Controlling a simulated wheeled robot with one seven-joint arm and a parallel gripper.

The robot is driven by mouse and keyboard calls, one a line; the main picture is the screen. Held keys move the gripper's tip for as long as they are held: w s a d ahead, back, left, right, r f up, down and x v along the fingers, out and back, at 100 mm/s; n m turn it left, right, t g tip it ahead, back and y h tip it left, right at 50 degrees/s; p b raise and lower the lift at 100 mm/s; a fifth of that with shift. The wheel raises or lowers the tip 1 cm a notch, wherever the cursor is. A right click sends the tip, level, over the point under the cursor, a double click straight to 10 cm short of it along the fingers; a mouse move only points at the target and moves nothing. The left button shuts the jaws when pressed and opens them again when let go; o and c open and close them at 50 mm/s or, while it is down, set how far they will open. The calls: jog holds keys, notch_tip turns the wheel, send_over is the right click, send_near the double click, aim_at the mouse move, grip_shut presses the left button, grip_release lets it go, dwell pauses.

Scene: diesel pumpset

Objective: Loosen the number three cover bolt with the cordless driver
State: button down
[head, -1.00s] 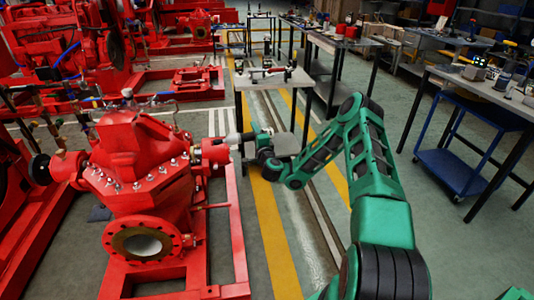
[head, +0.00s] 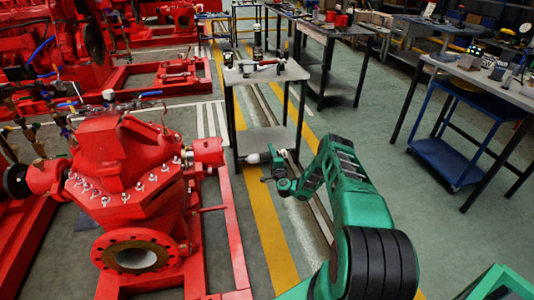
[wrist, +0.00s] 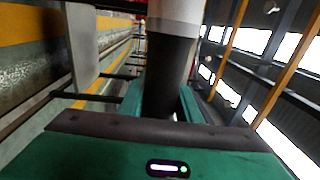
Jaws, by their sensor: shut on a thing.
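The red pump (head: 112,150) stands at the left in the head view. Silvery cover bolts (head: 125,197) line its sloping flange; no number marks are readable, so I cannot tell which is number three. My gripper (head: 283,184) is right of the pump, apart from it, in front of a small table. It is shut on a pale and dark cylindrical tool, probably the cordless driver (head: 253,158), whose pale end points left. In the wrist view the tool's dark part (wrist: 168,70) sits between my green fingers, with a pale part beyond. Its far end is hidden there.
A small grey table (head: 262,76) with tools on top and a lower shelf (head: 268,140) stands behind my gripper. A blue trolley (head: 445,160) and benches stand at right. Red base rails (head: 232,235) run beside the pump. The floor with yellow lines is clear.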

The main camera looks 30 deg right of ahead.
jog(key=shift+w+a, duration=0.1)
jog(key=shift+a, duration=0.2)
jog(key=shift+w+a, duration=0.2)
jog(key=shift+a, duration=0.55)
jog(key=shift+w+a, duration=0.2)
jog(key=shift+a, duration=0.55)
jog(key=shift+w+a, duration=0.2)
jog(key=shift+a, duration=0.55)
jog(key=shift+s+r, duration=0.1)
jog(key=shift+r, duration=0.1)
jog(key=shift+w+a, duration=0.2)
jog(key=shift+a, duration=0.5)
dwell(1.9)
jog(key=shift+d+f, duration=0.1)
dwell(1.1)
jog(key=shift+s+d, duration=0.1)
jog(key=shift+d, duration=0.1)
